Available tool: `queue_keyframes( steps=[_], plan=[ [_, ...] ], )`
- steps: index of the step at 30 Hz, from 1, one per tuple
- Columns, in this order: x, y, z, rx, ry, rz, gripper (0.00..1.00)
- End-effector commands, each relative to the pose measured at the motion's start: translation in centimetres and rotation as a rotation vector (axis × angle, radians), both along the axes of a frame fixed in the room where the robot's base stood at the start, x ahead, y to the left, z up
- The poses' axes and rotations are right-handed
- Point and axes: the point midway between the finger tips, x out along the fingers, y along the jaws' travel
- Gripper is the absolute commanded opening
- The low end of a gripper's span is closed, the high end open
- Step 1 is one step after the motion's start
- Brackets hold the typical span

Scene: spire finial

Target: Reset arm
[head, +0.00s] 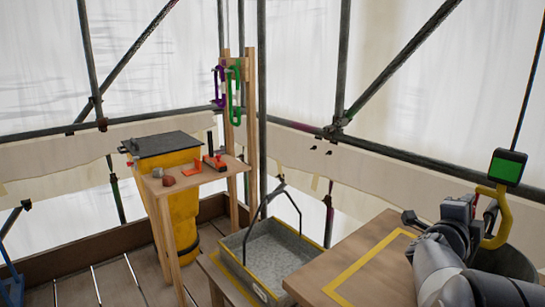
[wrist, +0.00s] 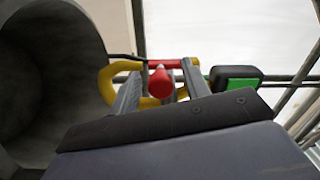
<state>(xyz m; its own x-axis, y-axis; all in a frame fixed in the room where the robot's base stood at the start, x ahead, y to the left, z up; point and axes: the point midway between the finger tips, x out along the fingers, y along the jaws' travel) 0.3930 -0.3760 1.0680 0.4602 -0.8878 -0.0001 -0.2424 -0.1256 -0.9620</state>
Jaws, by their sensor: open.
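My gripper (head: 472,208) is at the right of the head view, above the right end of the wooden table, with my grey arm below it. In the wrist view, its two grey fingers (wrist: 160,76) stand apart. A red rod end (wrist: 160,84) with a pale tip and a red crossbar (wrist: 180,64) show between and behind them; contact cannot be told. A yellow curved frame (wrist: 106,84) is behind the fingers and also shows beside my gripper in the head view (head: 504,220). A box with a green face (head: 508,167) tops it.
A wooden table (head: 325,272) with yellow tape is at front right. A grey tray with a handle (head: 242,271) stands left of it. A small wooden shelf (head: 185,181) holds orange and red items. Behind are a yellow barrel (head: 185,220) and a post with purple and green clamps (head: 234,95).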

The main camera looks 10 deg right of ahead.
Motion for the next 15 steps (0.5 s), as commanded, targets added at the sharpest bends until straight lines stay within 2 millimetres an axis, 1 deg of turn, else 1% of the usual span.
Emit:
queue_keyframes(
  steps=[2, 15],
  plan=[
    [0.16, -0.32, -0.03, 0.002, -0.004, 0.0, 0.45],
    [0.14, -0.1, 0.06, 0.01, -0.019, 0.0, 0.45]
  ],
)
